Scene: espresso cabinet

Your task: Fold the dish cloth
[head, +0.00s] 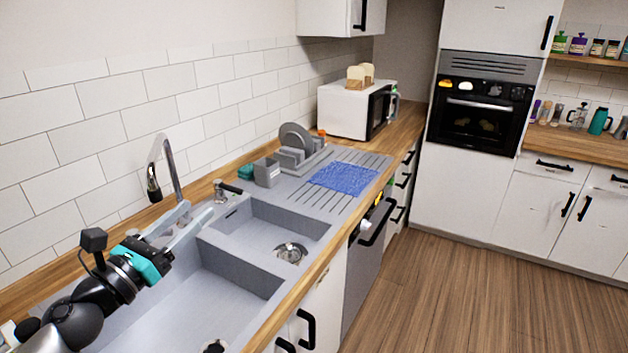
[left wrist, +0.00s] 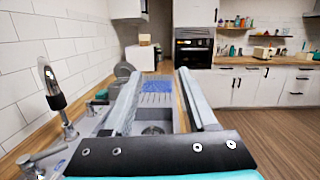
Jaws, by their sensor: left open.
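A blue dish cloth (head: 343,178) lies spread out flat on the grey ribbed drainboard (head: 338,209) to the right of the sink. It also shows in the left wrist view (left wrist: 157,86), ahead between the two fingers. My left gripper (head: 198,222) is open and empty above the sink, well short of the cloth. In the left wrist view its two long pale fingers (left wrist: 158,95) stand wide apart with nothing between them. My right gripper is in neither view.
A chrome faucet (head: 167,172) rises behind the sink basins (head: 270,228). A grey dish rack with plates (head: 298,148) and a grey holder (head: 267,172) stand behind the cloth, near the wall. A white microwave (head: 345,109) stands beyond. The wooden floor on the right is clear.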

